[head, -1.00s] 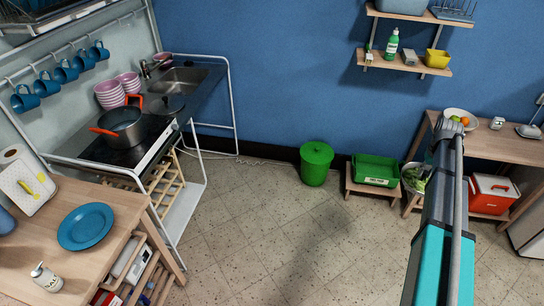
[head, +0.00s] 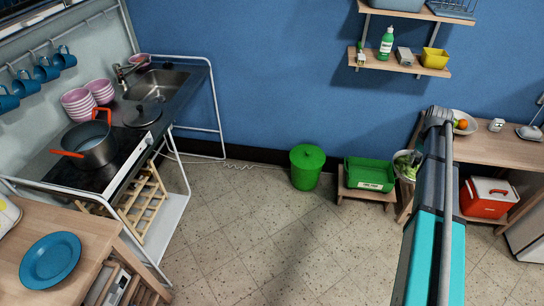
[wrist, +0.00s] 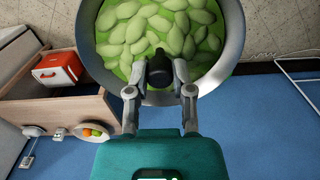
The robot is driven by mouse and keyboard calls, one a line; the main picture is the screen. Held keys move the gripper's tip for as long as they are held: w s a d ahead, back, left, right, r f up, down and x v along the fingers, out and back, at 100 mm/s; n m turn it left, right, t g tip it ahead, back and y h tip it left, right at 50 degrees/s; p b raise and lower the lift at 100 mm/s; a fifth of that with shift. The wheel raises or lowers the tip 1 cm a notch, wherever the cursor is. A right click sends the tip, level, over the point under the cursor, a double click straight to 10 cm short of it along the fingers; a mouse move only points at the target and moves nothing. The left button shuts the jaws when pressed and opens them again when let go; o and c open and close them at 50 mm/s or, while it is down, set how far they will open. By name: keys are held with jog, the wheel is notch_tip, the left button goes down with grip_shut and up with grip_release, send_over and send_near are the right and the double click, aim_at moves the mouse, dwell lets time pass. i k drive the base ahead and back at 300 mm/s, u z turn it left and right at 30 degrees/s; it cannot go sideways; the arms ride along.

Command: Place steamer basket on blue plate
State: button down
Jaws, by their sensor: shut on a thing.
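The steamer basket (wrist: 233,40) is a round grey-rimmed vessel filled with green, dumpling-like pieces. In the wrist view my gripper (wrist: 160,88) is shut on its dark handle at the near rim. In the head view a small part of the basket (head: 405,163) shows beside my arm; the rest of it and my gripper are hidden there. The blue plate (head: 50,262) lies empty on the wooden table at lower left, well apart from the basket.
A stove with a red-handled pot (head: 92,148) and a sink (head: 160,88) stand at left, beyond the wooden table (head: 95,240). A green bin (head: 306,168), a green crate (head: 369,173) and a red cooler (head: 487,197) stand along the back. The middle floor (head: 270,240) is clear.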

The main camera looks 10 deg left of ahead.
aim_at(53, 264)
jog(key=z, duration=0.2)
jog(key=i, duration=0.85)
jog(key=u, duration=2.95)
